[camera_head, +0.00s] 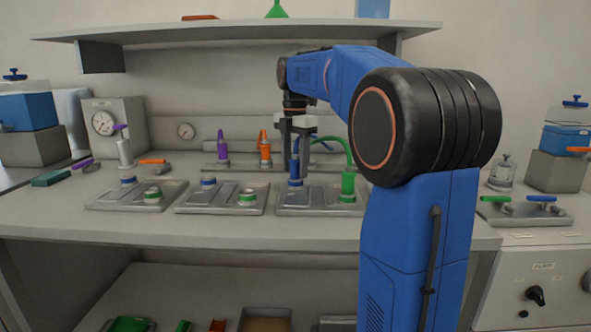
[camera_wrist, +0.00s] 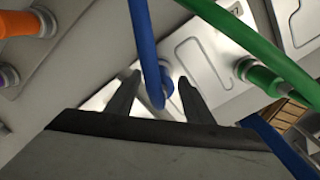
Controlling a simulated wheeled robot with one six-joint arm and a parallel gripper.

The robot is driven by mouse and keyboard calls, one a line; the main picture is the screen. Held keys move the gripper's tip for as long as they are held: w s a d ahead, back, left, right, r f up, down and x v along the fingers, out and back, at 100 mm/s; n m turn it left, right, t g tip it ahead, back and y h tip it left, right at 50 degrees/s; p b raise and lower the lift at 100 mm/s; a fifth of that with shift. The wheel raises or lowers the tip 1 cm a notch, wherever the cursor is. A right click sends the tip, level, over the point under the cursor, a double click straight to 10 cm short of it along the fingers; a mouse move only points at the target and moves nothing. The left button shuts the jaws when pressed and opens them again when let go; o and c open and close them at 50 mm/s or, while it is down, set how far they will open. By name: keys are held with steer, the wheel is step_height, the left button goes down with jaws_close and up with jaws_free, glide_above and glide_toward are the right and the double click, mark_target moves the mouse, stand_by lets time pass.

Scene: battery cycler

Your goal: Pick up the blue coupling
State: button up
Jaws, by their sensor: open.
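The blue coupling (camera_head: 295,181) stands upright on the left side of the right-hand metal plate (camera_head: 320,211), with a blue hose attached. My gripper (camera_head: 294,160) points down above it, with its two fingers apart. In the wrist view, the open fingertips of my gripper (camera_wrist: 158,80) lie on either side of the blue hose (camera_wrist: 149,45). The blue coupling (camera_wrist: 168,84) shows between them, partly hidden by the hose. I cannot tell whether the fingers touch it.
A green coupling (camera_head: 347,186) with a green hose stands close to the right on the same plate. Purple (camera_head: 222,148) and orange (camera_head: 265,150) couplings stand behind to the left. Two more plates with capped ports lie left. A shelf (camera_head: 230,30) hangs above.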

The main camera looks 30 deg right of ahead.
steer(key=c, duration=1.1)
step_height(320, 180, up, 10)
steer(key=shift+f, duration=0.1)
steer(key=shift+c, duration=0.2)
steer(key=shift+o, duration=1.3)
jaws_close()
steer(key=shift+r, duration=2.55)
